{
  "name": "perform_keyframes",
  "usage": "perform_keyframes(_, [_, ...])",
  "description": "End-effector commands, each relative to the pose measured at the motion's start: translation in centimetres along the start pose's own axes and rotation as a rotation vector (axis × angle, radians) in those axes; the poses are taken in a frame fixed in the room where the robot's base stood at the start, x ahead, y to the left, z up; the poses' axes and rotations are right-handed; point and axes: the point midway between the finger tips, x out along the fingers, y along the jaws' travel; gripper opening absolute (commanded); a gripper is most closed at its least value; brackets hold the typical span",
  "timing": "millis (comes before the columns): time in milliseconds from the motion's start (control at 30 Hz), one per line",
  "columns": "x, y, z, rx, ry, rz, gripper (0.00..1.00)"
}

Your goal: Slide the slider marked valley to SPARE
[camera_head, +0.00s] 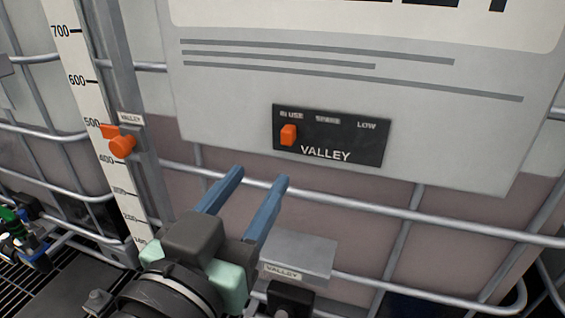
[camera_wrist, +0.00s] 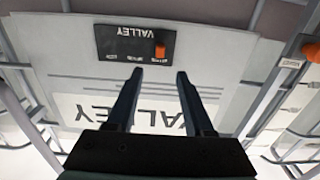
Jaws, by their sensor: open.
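The orange slider (camera_head: 288,135) sits at the left end of a black panel (camera_head: 328,152) marked VALLEY, under the label IN USE. The label SPARE (camera_head: 328,120) is at the middle and LOW (camera_head: 366,125) at the right. In the wrist view the picture is upside down, and the orange slider (camera_wrist: 160,50) shows at the right end of the panel (camera_wrist: 118,44). My gripper (camera_head: 257,175) has two blue fingers, open and empty, below and left of the panel in the head view. In the wrist view the fingers (camera_wrist: 158,76) point toward the panel, apart from the slider.
The panel is on a grey sign board (camera_head: 430,130) fixed before a caged tote with metal bars. At left, a level scale (camera_head: 85,80) carries another orange pointer (camera_head: 121,146) marked VALLEY. A grey ledge (camera_head: 300,255) labelled VALLEY juts out right of my gripper.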

Motion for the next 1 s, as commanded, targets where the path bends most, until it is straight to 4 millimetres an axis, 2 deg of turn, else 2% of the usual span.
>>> perform_keyframes(300, [6.8,0.1,-0.4,-0.003,-0.003,0.003,0.53])
perform_keyframes(500, [9.4,0.0,-0.3,-0.002,-0.001,0.001,0.53])
perform_keyframes(700, [10.4,0.0,-0.1,-0.001,-0.001,0.0,0.53])
perform_keyframes(933, [10.4,0.0,0.0,0.0,0.0,0.0,0.53])
perform_keyframes(1000, [10.4,0.0,0.0,0.0,0.0,0.0,0.42])
